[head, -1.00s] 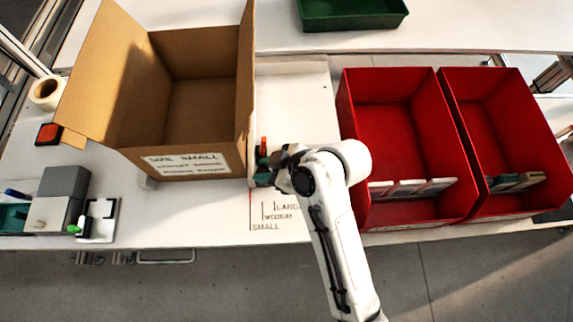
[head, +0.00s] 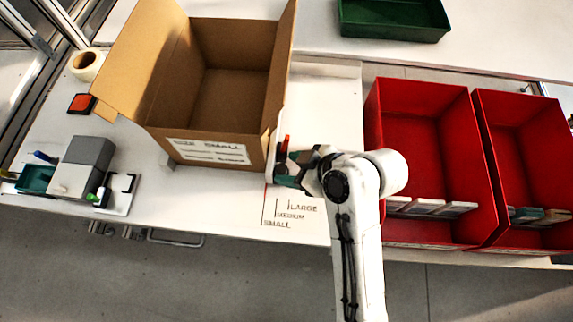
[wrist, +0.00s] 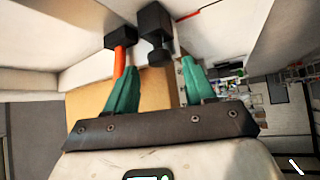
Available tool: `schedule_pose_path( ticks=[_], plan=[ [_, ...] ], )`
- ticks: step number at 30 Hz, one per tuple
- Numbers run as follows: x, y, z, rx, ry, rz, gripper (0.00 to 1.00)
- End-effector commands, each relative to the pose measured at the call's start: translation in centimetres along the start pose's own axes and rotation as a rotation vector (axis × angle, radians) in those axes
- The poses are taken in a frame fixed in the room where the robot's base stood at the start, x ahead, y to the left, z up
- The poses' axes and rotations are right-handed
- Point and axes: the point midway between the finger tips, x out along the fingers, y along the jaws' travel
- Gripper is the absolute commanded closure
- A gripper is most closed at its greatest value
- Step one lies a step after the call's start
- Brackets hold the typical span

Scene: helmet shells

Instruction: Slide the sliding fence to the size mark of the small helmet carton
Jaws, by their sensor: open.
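The small helmet carton (head: 212,152), open-topped brown cardboard labelled SIZE SMALL, stands on the bench. A thin white upright, apparently the sliding fence (head: 271,162), runs along its right side, mostly hidden by the carton. Its orange-red lever (head: 284,143) stands by my gripper (head: 284,170). SMALL, MEDIUM and LARGE marks (head: 277,224) are on the bench front; a thin red line lies at or near the SMALL mark. In the wrist view my gripper (wrist: 158,66) has its teal fingers apart, with the orange lever (wrist: 119,61) and a black knob (wrist: 155,32) ahead. Contact is unclear.
Two red bins (head: 420,110) (head: 520,120) with flat items stand right. A green tray (head: 393,22) is at the back. A grey box (head: 85,160), an orange-red button (head: 81,103) and a tape roll (head: 87,66) are left. White bench right of the fence is bare.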

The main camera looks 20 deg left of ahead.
Motion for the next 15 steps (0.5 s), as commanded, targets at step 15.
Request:
schedule_pose_path(
  ticks=[15],
  plan=[
    [-8.1,0.1,0.0,0.001,0.000,0.002,0.46]
  ],
)
